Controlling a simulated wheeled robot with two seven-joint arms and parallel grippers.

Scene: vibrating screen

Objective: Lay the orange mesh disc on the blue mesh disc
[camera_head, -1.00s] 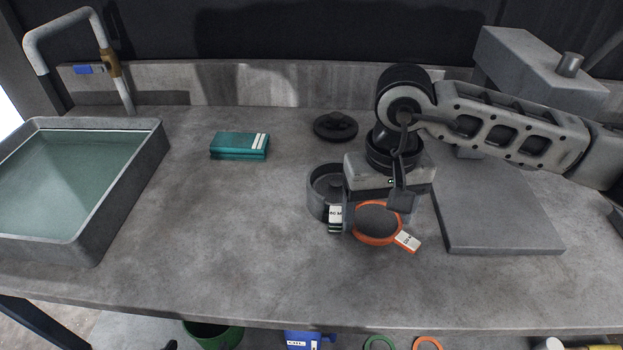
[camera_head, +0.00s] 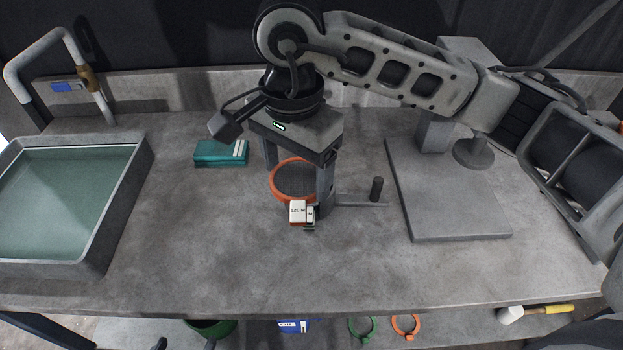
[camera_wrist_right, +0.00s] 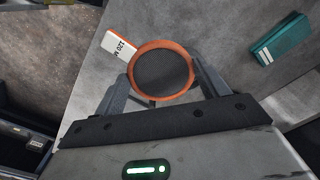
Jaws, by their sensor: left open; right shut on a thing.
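The orange mesh disc (camera_head: 293,180), with an orange rim, dark mesh and white label tab, is between the fingers of my right gripper (camera_head: 297,172). The gripper is shut on its rim. In the right wrist view the disc (camera_wrist_right: 162,73) sits between both fingers, its tab (camera_wrist_right: 119,45) pointing up left. In the head view a second small label (camera_head: 310,216) with a green edge shows just beside the disc's tab; what bears it is hidden. I cannot make out the blue mesh disc. Whether the orange disc touches anything below is unclear. My left gripper is not in view.
A water-filled basin (camera_head: 140,165) stands at the left, a teal box (camera_head: 220,153) at the back. A grey stand with a flat base (camera_head: 450,205) is at the right. A black knob (camera_head: 376,189) on a thin bar stands right of the gripper. The front worktop is clear.

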